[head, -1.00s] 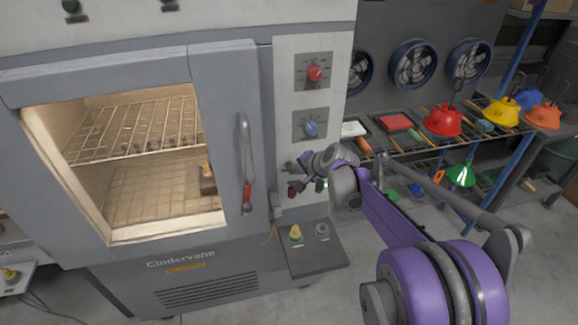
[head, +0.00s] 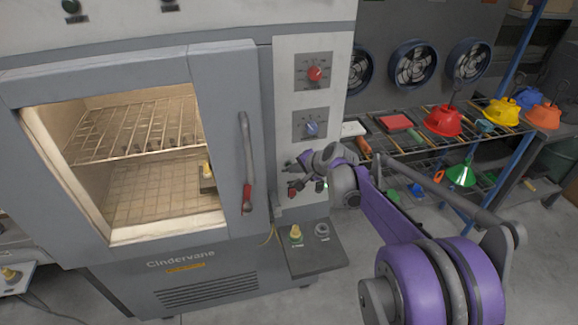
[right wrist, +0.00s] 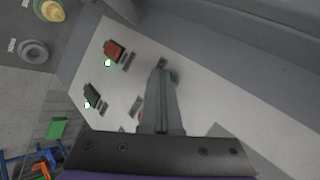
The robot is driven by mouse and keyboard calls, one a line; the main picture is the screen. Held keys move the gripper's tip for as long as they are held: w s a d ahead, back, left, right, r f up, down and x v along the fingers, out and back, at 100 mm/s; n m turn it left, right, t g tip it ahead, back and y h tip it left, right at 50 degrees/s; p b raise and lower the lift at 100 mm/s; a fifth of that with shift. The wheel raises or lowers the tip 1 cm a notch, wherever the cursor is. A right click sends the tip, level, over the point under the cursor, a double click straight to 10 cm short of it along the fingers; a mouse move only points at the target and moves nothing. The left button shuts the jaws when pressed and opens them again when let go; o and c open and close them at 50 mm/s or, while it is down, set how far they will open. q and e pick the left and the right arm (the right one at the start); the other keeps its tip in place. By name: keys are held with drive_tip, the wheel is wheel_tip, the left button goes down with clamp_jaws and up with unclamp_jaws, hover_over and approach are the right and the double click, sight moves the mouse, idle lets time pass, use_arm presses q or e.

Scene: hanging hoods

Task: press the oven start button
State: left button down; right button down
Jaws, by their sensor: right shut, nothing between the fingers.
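The oven (head: 228,150) has a pale control panel (head: 291,130) to the right of its door. My right gripper (head: 300,167) is shut and empty at the lower part of this panel. In the right wrist view its closed fingers (right wrist: 161,75) point at the panel. A red switch (right wrist: 115,49) and a dark switch (right wrist: 92,93) sit apart from the fingers. My left gripper is not in view.
The door handle (head: 246,165) stands out left of the gripper. A small shelf (head: 318,260) juts out below. A rack (head: 405,150) with coloured hoods stands to the right.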

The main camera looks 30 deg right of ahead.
drive_tip(key=shift+s+a, duration=0.15)
drive_tip(key=shift+s, duration=0.55)
drive_tip(key=s, duration=0.2)
drive_tip(key=s+a, duration=0.1)
drive_tip(key=s, duration=0.2)
drive_tip(key=shift+a, duration=0.1)
drive_tip(key=shift+w, duration=0.1)
idle(0.6)
drive_tip(key=s+a+f+n+g, duration=0.2)
drive_tip(key=s+a+n, duration=0.5)
drive_tip(key=s+a, duration=0.5)
drive_tip(key=s+a+f+n+g, duration=0.1)
drive_tip(key=s+f+n, duration=0.1)
drive_tip(key=s, duration=0.5)
drive_tip(key=s+a+f+n+g+h, duration=0.1)
drive_tip(key=s+a+f+n, duration=0.1)
drive_tip(key=s, duration=0.5)
drive_tip(key=f+n, duration=0.1)
drive_tip(key=n, duration=0.1)
drive_tip(key=shift+n+h, duration=0.3)
drive_tip(key=shift+n, duration=0.1)
